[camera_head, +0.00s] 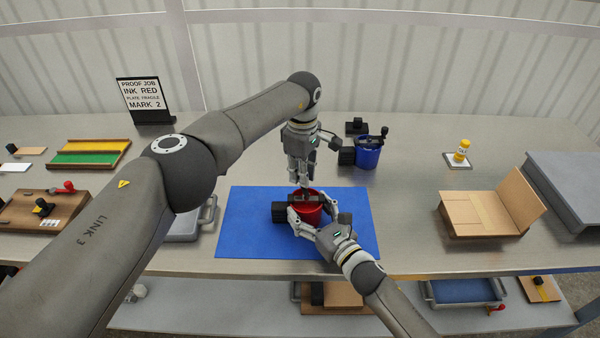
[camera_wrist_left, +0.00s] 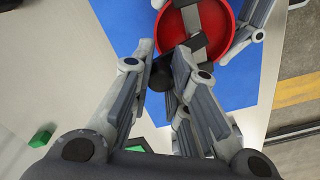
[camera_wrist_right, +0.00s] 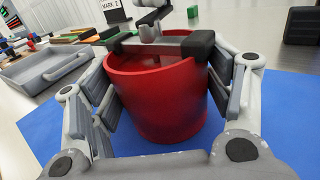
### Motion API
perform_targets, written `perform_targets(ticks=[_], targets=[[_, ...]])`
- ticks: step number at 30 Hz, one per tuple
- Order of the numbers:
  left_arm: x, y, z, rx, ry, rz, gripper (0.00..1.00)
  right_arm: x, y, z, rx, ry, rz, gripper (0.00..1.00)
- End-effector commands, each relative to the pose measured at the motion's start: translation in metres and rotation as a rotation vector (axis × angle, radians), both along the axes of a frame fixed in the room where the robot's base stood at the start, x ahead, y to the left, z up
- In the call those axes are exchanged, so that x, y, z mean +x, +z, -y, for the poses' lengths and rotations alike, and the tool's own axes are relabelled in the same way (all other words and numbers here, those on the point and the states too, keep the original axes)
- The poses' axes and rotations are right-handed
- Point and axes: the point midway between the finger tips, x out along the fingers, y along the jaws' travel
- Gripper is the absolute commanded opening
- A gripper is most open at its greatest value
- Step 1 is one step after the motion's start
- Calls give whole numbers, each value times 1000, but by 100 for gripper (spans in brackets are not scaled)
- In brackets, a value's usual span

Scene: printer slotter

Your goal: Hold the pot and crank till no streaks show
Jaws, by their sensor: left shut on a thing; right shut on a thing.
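A red pot (camera_head: 314,213) stands upright on a blue mat (camera_head: 245,225). My right gripper (camera_head: 307,218) is shut around the pot's sides, one finger on each side in the right wrist view (camera_wrist_right: 160,85). A dark bar with a black end block (camera_wrist_right: 198,44) and a grey crank part cross the pot's rim. My left gripper (camera_head: 303,186) comes down from above and is shut on the crank's black knob (camera_wrist_left: 163,75), beside the rim in the left wrist view. Ink inside the pot is mostly hidden by the bar and crank; streaks cannot be told.
A blue pot with its own crank (camera_head: 368,154) stands behind the mat. A sign (camera_head: 145,100) reads ink red, mark 2. A grey tray (camera_head: 183,229) lies left of the mat. An open cardboard box (camera_head: 475,215) and a yellow bottle (camera_head: 461,151) stand to the right.

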Motion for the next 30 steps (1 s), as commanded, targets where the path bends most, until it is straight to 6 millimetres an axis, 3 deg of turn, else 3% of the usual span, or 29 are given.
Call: perform_targets(ticks=[17,18,22,30], targets=[[2,1,0,0,-28,6,0,-2,-2,-1,0,3,-2,36],[2,1,0,0,-28,6,21,-2,-2,-1,0,3,-2,36],[2,1,0,1,-28,5,38,-1,-2,-1,0,3,-2,36],[1,0,1,0,-29,1,40,-1,-2,0,-1,1,-3,36]])
